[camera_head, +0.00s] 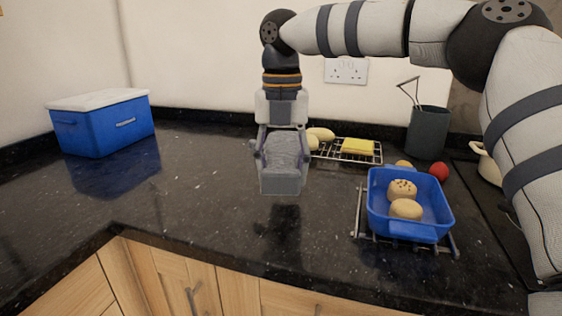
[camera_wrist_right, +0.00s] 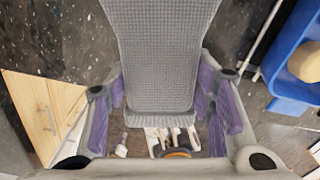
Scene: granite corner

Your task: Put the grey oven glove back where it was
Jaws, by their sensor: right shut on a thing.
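The grey oven glove (camera_head: 282,180) is held up above the dark granite worktop in the head view, left of the blue dish. My right gripper (camera_head: 283,150) points down and is shut on it, with a finger on either side. In the right wrist view the ribbed grey glove (camera_wrist_right: 160,55) lies between the purple finger pads and stretches out of the top of the picture. A dark patch like a shadow or reflection lies on the worktop below it. My left gripper is not in view.
A blue dish (camera_head: 378,214) with two buns stands on a metal rack at the right. Behind are a wire rack (camera_head: 330,152) with a yellow sponge, a dark green utensil pot (camera_head: 427,133) and a red ball-shaped item (camera_head: 439,171). A blue cool box (camera_head: 105,128) stands far left. The left-centre worktop is clear.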

